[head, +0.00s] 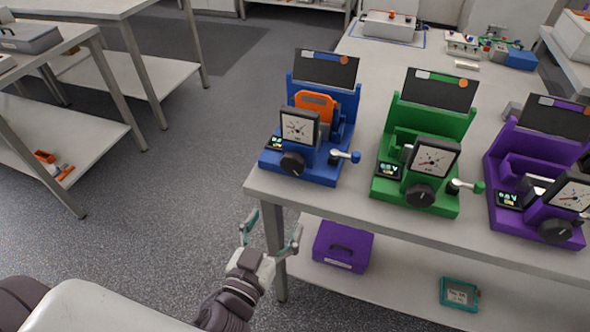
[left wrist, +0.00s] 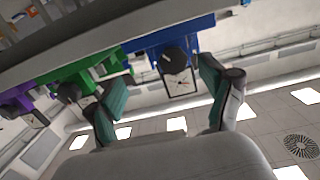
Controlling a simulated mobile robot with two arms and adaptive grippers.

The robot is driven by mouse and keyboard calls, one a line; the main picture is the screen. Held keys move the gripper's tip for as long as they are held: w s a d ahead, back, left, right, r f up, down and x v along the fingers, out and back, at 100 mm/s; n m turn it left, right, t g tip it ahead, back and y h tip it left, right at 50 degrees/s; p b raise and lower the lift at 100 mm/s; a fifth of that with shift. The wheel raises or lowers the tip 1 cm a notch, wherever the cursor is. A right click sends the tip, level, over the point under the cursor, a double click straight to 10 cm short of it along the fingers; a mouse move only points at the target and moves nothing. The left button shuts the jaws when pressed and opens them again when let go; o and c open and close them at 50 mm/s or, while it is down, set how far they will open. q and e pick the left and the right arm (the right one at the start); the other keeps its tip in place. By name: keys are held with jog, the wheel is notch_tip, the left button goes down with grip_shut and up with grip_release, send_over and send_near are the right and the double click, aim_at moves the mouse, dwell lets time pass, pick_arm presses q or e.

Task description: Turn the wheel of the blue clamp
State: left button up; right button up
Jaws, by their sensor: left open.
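The blue clamp (head: 312,170) stands at the left end of the table in the head view. It holds an orange block (head: 317,103) in front of a dark screen. Its gauge (head: 299,127) and black knob (head: 293,163) face me. Its wheel, a small crank with a blue handle (head: 354,157), sticks out at the right side. My left gripper (head: 270,231) is open and empty, below and in front of the table's front left corner, apart from the clamp. In the left wrist view the blue clamp (left wrist: 148,46) shows upside down beyond the open fingers (left wrist: 162,100). My right gripper is not in view.
A green clamp (head: 413,192) and a purple clamp (head: 515,215) stand to the right on the same table (head: 300,199). A purple box (head: 342,247) and a teal tray (head: 459,293) are on the shelf below. The floor (head: 190,190) left of the table is clear.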

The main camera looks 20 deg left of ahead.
aim_at(291, 166)
pick_arm(q)
jog(key=shift+t, duration=0.4)
jog(key=w+r+p, duration=0.1)
jog(key=w, duration=0.3)
jog(key=w+r+p, duration=0.1)
jog(key=w+p, duration=0.1)
jog(key=w, duration=0.2)
jog(key=w+r+p, duration=0.1)
jog(key=w, duration=0.3)
jog(key=shift+w+a+r, duration=0.3)
jog(key=shift+a, duration=0.1)
jog(key=shift+w+f+p, duration=0.1)
jog(key=shift+w+p, duration=0.2)
jog(key=shift+w, duration=0.2)
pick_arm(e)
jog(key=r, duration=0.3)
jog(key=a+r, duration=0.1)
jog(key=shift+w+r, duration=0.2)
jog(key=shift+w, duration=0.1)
pick_arm(q)
jog(key=c, duration=1.2)
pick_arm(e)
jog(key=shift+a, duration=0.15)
